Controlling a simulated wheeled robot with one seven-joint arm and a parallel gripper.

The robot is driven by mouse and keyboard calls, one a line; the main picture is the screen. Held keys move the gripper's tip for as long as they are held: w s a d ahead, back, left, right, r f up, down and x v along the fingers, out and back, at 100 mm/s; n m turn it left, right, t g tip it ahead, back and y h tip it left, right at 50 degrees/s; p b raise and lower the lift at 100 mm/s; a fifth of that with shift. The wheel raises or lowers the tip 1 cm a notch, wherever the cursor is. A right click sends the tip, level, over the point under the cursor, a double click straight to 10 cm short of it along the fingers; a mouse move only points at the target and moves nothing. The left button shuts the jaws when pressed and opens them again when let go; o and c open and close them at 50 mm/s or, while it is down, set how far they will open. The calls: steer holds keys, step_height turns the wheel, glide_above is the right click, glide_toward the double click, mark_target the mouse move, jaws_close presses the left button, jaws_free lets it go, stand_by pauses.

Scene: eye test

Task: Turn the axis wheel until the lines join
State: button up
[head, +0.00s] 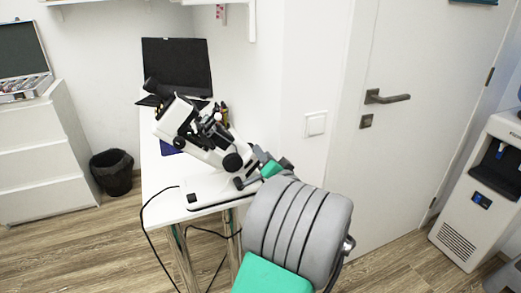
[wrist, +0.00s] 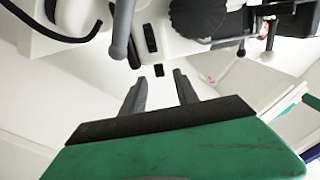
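The white eye-test instrument (head: 195,142) stands tilted on a white base (head: 212,190) on the narrow table. A round black knob (head: 232,161) is on its lower right side. A ribbed black knob (wrist: 197,18) shows at the top of the wrist view. I cannot tell for sure which part is the axis wheel, and no joined lines are visible. My gripper (wrist: 160,88) is open, its two grey fingers apart with nothing between them. The fingers point toward the instrument's white body, below and left of the ribbed knob. In the head view my gripper is just right of the instrument, partly hidden by my arm.
A black laptop (head: 177,66) stands behind the instrument on the white table (head: 150,178). A black cable (head: 147,231) hangs off the table's left side. A black bin (head: 112,172) and white drawers (head: 40,150) stand left. A door (head: 415,130) and water dispenser (head: 485,190) are right.

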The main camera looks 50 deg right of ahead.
steer(key=shift+x, duration=1.5)
steer(key=shift+c, duration=0.5)
jaws_close()
